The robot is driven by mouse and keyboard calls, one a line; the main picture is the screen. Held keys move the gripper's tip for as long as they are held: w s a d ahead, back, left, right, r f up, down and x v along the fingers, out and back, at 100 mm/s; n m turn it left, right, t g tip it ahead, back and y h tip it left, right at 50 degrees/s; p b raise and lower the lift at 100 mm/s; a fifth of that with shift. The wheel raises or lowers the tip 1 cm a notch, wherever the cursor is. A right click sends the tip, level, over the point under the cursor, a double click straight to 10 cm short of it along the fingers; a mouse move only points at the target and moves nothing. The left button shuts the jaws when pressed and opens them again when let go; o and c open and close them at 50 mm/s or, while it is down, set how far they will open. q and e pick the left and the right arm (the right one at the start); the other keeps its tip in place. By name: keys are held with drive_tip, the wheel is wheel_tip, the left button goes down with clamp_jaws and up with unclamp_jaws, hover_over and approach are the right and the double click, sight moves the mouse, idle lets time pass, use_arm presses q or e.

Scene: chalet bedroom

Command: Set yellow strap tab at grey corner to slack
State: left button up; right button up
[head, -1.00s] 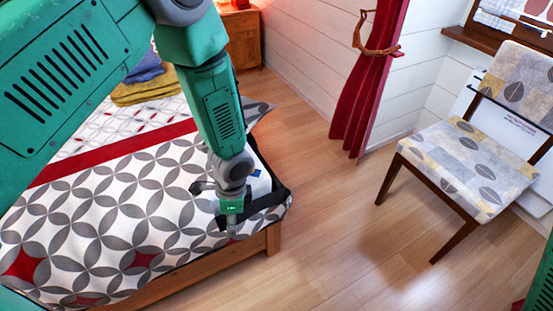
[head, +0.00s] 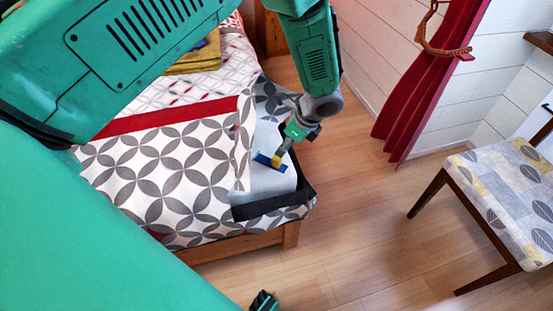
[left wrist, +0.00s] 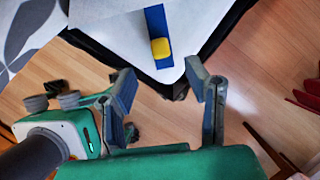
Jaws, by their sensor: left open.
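The yellow strap tab (left wrist: 160,48) sits at the near end of a blue strap (left wrist: 154,22) in the left wrist view. In the head view the yellow tab (head: 276,160) shows small beside the blue strap (head: 263,160). They lie on the pale grey bed corner (head: 268,180), where the patterned cover is folded back. My left gripper (left wrist: 162,88) is open and empty, its fingers apart on either side of the tab's line; I see no contact. In the head view the left gripper (head: 285,148) hangs just over the tab. A small green and black part at the bottom edge may be my right gripper (head: 264,301).
A black band (head: 270,206) edges the bed corner above the wooden bed frame (head: 240,243). A patterned chair (head: 505,195) stands at right and a red curtain (head: 425,90) hangs behind. The wooden floor (head: 370,235) between them is clear.

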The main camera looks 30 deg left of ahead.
sight(278, 158)
use_arm(q)
drive_tip(key=b+x, duration=0.1)
drive_tip(key=x, duration=0.7)
drive_tip(key=shift+d+b, duration=0.15)
drive_tip(key=shift+b, duration=0.2)
drive_tip(key=shift+a+f, duration=0.4)
drive_tip(key=shift+f, duration=0.2)
drive_tip(key=shift+d, duration=0.1)
clamp_jaws()
